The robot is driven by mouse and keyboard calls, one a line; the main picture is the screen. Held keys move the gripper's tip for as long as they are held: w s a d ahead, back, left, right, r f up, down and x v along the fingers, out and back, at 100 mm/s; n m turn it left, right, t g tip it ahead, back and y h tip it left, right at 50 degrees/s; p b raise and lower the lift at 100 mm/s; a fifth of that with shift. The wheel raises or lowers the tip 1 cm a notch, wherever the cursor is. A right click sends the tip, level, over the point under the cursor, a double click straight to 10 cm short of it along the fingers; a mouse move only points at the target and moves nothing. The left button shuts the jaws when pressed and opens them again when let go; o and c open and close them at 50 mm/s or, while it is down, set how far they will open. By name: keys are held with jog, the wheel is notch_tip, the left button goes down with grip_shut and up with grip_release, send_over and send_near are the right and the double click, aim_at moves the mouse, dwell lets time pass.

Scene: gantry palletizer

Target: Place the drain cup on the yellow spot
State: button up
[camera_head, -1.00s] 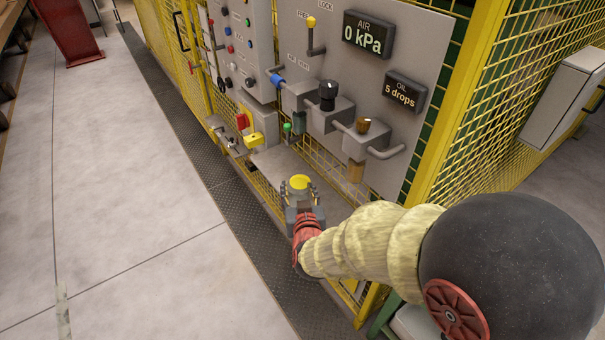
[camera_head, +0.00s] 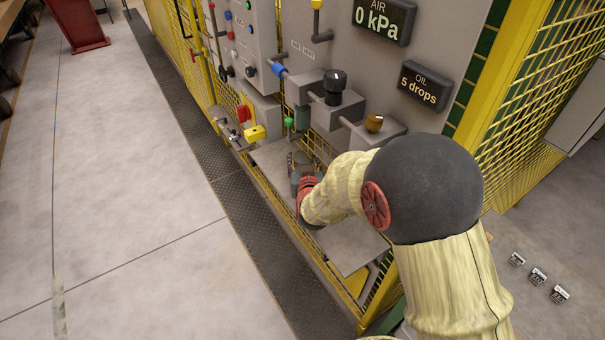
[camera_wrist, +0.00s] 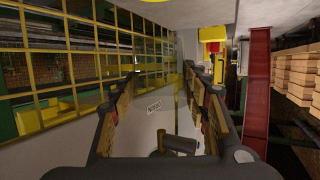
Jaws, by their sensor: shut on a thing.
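My gripper (camera_head: 300,160) is over the grey shelf (camera_head: 352,245) below the panel, near the shelf's far end. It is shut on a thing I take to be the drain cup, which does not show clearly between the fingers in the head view. In the wrist view, the two fingers of my gripper (camera_wrist: 160,100) stand apart, and a dark cylinder (camera_wrist: 180,145) shows low between them. I cannot tell whether that cylinder is part of the cup. The yellow spot cannot be made out now.
Above the shelf are a block with a black knob (camera_head: 334,85), a block with a brass knob (camera_head: 374,123) and a green knob (camera_head: 289,122). A yellow padlock-like piece (camera_head: 255,133) is left of them. Yellow mesh fence (camera_head: 535,100) stands right.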

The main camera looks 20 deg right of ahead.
aim_at(302, 162)
jog(key=w+f, duration=0.2)
jog(key=shift+w+d+f+b, duration=0.15)
jog(key=shift+f+b, duration=0.2)
jog(key=shift+b, duration=0.05)
jog(key=shift+w+f+b, duration=0.15)
jog(key=shift+f+b, duration=0.15)
jog(key=shift+f, duration=0.6)
jog(key=shift+w+f+b, duration=0.15)
jog(key=shift+f+b, duration=0.15)
jog(key=shift+f, duration=0.6)
jog(key=shift+f, duration=0.2)
jog(key=o, duration=1.2)
jog(key=shift+c, duration=0.2)
